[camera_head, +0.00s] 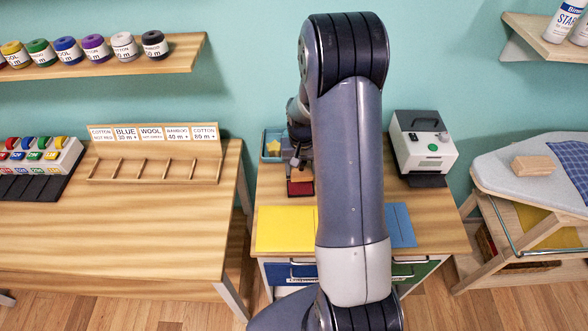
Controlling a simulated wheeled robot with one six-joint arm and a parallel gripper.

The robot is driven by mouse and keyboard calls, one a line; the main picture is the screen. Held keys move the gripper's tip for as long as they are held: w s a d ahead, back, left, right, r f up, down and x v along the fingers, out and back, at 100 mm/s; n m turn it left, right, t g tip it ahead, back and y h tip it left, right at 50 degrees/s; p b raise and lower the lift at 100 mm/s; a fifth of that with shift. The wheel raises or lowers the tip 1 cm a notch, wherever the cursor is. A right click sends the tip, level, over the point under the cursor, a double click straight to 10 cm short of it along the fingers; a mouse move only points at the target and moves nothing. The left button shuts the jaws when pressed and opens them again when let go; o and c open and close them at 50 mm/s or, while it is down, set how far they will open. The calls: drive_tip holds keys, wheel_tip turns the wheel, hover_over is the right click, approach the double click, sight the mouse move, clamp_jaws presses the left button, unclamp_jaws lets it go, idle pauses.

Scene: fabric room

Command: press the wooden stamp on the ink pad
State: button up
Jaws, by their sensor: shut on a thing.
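My gripper (298,163) is small in the head view, over the back left part of the middle table, beside my large arm. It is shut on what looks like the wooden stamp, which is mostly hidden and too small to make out. A dark red pad in a dark case (300,188), apparently the ink pad, lies on the table just below the gripper in the picture. I cannot tell whether the stamp touches it.
A yellow sheet (284,230) and a blue sheet (400,225) lie at the table's front. A white machine (424,142) stands at the back right. My arm hides the table's middle.

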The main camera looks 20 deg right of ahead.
drive_tip(key=b, duration=0.4)
hover_over(301, 188)
drive_tip(key=shift+f, duration=2.85)
drive_tip(key=shift+a+f+b, duration=0.1)
drive_tip(key=shift+f+b, duration=0.4)
drive_tip(key=shift+f, duration=0.3)
drive_tip(key=shift+s+f+b, duration=0.1)
drive_tip(key=shift+f+b, duration=0.1)
drive_tip(key=shift+b, duration=0.5)
drive_tip(key=shift+r+b, duration=0.1)
drive_tip(key=shift+b, duration=0.8)
idle(2.3)
